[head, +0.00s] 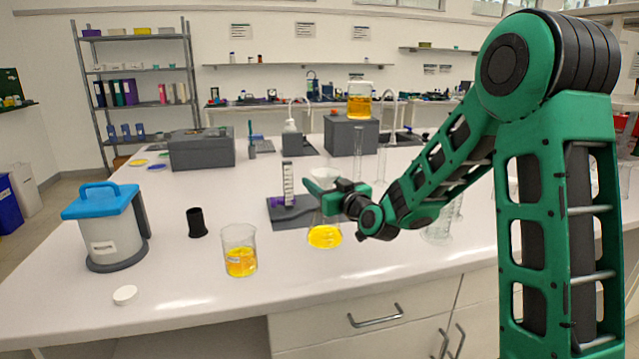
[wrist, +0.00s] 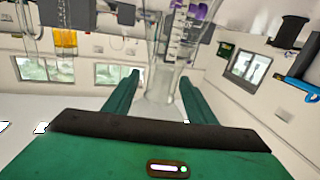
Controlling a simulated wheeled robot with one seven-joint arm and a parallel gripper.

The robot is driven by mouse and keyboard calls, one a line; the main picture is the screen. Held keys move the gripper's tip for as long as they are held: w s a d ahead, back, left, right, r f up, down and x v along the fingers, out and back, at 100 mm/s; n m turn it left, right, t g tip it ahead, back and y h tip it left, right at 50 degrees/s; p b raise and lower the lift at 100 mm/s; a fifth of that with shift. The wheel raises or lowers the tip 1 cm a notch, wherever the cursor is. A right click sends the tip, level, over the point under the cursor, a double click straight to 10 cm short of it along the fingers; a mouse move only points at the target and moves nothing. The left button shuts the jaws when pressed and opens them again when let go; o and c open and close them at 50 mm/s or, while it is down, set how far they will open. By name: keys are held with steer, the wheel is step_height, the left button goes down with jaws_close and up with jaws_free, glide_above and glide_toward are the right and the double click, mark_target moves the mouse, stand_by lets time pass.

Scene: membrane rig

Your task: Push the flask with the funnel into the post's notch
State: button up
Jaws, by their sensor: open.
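The flask (head: 325,236), conical and clear with yellow liquid at the bottom, stands on the white bench. A clear funnel (head: 325,175) sits at its top, partly hidden by my gripper. My gripper (head: 318,189) is open at the height of the flask's neck. In the wrist view, clear glass (wrist: 163,80) of the flask or funnel shows between the spread fingers; I cannot tell whether they touch it. The pale marked post (head: 288,184) rises from a dark base plate (head: 292,218), behind and left of the flask. It also shows in the wrist view (wrist: 182,38) beyond the glass. Its notch is not clear.
A beaker of yellow liquid (head: 240,257), a black cup (head: 196,222), a blue-lidded container (head: 108,235) and a white cap (head: 125,294) stand to the left. Clear cylinders (head: 440,228) stand right, near my arm. A grey box (head: 351,136) with a yellow jar is behind.

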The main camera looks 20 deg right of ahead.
steer(key=shift+x, duration=0.9)
steer(key=shift+w, duration=0.1)
jaws_close()
steer(key=shift+w, duration=3.05)
steer(key=shift+w, duration=2.7)
